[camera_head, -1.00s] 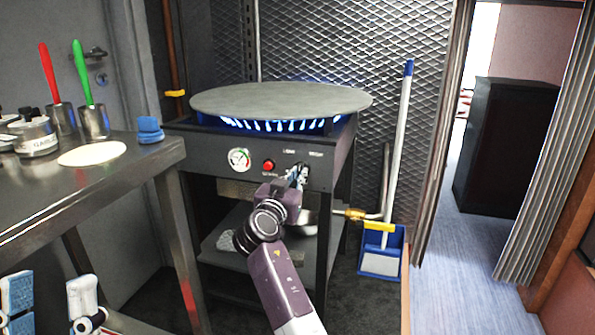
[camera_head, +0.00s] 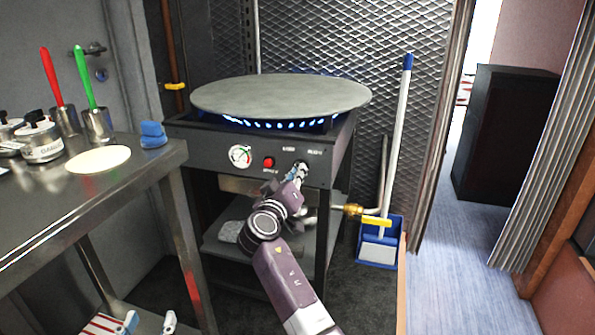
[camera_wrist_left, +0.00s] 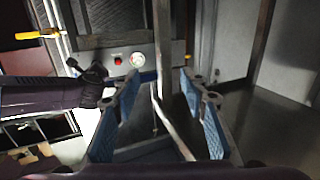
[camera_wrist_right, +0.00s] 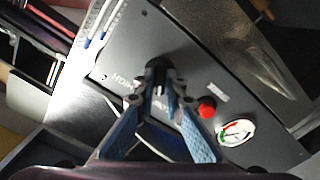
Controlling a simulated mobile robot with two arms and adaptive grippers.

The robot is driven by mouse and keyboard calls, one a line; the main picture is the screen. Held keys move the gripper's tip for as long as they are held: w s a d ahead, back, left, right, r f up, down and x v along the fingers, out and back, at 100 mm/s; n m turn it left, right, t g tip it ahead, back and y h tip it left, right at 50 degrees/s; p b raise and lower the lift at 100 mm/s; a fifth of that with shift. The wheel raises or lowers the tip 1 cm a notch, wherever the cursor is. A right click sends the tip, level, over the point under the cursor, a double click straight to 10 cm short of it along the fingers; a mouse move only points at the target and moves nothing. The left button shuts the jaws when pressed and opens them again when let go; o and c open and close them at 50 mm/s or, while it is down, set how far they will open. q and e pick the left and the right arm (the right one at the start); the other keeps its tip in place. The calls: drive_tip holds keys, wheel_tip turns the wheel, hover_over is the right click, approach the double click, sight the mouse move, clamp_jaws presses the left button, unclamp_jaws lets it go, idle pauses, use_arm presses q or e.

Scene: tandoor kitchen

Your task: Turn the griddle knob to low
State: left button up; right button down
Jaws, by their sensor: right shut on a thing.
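The griddle (camera_head: 280,97) is a round grey plate on a dark stove, with short blue flames under it. Its front panel (camera_head: 215,150) carries a gauge, a red button and two small labels above the knob. The dark knob (camera_wrist_right: 157,64) shows at the fingertips in the right wrist view. My right gripper (camera_head: 300,172) is shut on the knob and hides most of it in the head view. Its fingers also show in the right wrist view (camera_wrist_right: 162,84). My left gripper (camera_wrist_left: 165,88) is open and empty; its fingertips show at the head view's bottom left.
A steel table (camera_head: 110,185) at the left holds cups with a red and a green handled tool, jars, a flat round dough and a blue item. A brass gas fitting (camera_head: 352,210) sticks out right of the stove. A broom and blue dustpan (camera_head: 382,245) stand beside it.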

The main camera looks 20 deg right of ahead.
drive_tip(key=shift+r, duration=0.15)
idle(0.3)
drive_tip(key=c, duration=2)
unclamp_jaws()
wheel_tip(320, 180, up, 10)
drive_tip(key=shift+f, duration=0.1)
